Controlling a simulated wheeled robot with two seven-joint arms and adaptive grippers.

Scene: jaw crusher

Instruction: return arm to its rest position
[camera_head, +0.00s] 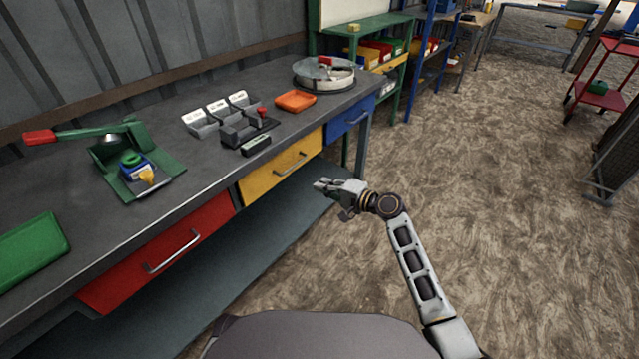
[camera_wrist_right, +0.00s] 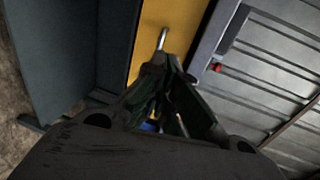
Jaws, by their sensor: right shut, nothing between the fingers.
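My right gripper (camera_head: 325,186) is shut and empty in the head view. It hangs in the air in front of the workbench, below the tabletop's front edge and near the yellow drawer (camera_head: 285,166). My right arm reaches up to it from the bottom right. In the right wrist view the closed fingers (camera_wrist_right: 172,75) point toward the yellow drawer front (camera_wrist_right: 150,40) and its handle. I cannot tell the exact gap to the handle. My left gripper is not in view.
The workbench (camera_head: 150,215) carries a green jaw crusher (camera_head: 135,165) with a red-handled lever, a green tray (camera_head: 30,250), grey bins, an orange tray (camera_head: 296,101) and a round sieve (camera_head: 325,75). A red drawer (camera_head: 160,255) and blue drawer (camera_head: 350,118) are shut. Floor (camera_head: 500,200) at right is clear.

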